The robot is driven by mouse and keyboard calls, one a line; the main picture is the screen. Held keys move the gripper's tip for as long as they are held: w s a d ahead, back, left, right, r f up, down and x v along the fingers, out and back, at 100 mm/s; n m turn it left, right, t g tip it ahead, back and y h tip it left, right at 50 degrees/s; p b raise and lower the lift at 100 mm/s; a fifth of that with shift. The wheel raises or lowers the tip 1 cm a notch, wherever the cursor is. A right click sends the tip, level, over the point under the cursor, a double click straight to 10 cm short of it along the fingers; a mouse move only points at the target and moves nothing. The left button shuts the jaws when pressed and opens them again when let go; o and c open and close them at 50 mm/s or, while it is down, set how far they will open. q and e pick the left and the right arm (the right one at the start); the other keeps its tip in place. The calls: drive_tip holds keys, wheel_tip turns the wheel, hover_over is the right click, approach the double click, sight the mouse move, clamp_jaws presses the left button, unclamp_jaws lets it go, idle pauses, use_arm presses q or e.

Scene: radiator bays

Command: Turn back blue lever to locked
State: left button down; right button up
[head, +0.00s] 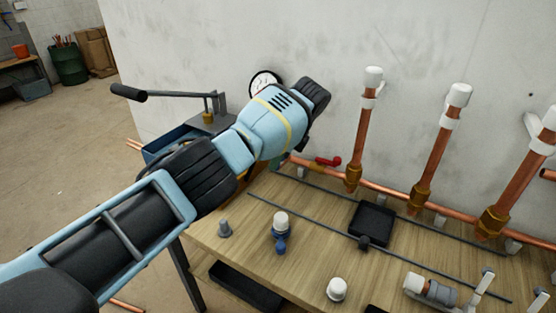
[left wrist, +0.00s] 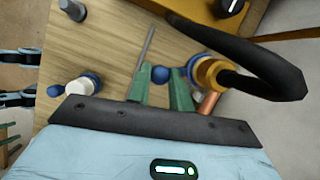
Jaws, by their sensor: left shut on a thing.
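The blue lever (left wrist: 160,74) shows in the left wrist view as a rounded blue end between the green fingertips of my left gripper (left wrist: 159,78). My left gripper is shut on it. A brass valve body (left wrist: 207,72) with blue parts stands just right of the fingers. In the head view my left forearm and wrist reach over the bench and hide the lever, the fingertips and most of the valve. I cannot tell the lever's angle. Pale blue and green parts, likely mine, show at the left wrist view's left edge; the right gripper is not clear.
A red lever (head: 328,161) sits on the copper pipe right of my wrist. A white-capped blue fitting (head: 281,228), a black tray (head: 372,224) and a white cap (head: 337,289) are on the bench. Vertical copper pipes stand right.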

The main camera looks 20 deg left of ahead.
use_arm(q)
drive_tip(key=shift+d+f+n, duration=0.2)
drive_tip(key=shift+d+n, duration=0.05)
drive_tip(key=shift+n, duration=0.15)
drive_tip(key=shift+r+b, duration=0.1)
drive_tip(key=shift+b, duration=0.25)
drive_tip(key=c, duration=1.3)
unclamp_jaws()
drive_tip(key=shift+w, duration=0.1)
drive_tip(key=shift+o, duration=0.2)
drive_tip(key=shift+r, duration=0.1)
drive_tip(key=shift+d+r, duration=0.1)
drive_tip(key=b+v, duration=0.4)
drive_tip(key=v, duration=0.3)
drive_tip(key=shift+r, duration=0.3)
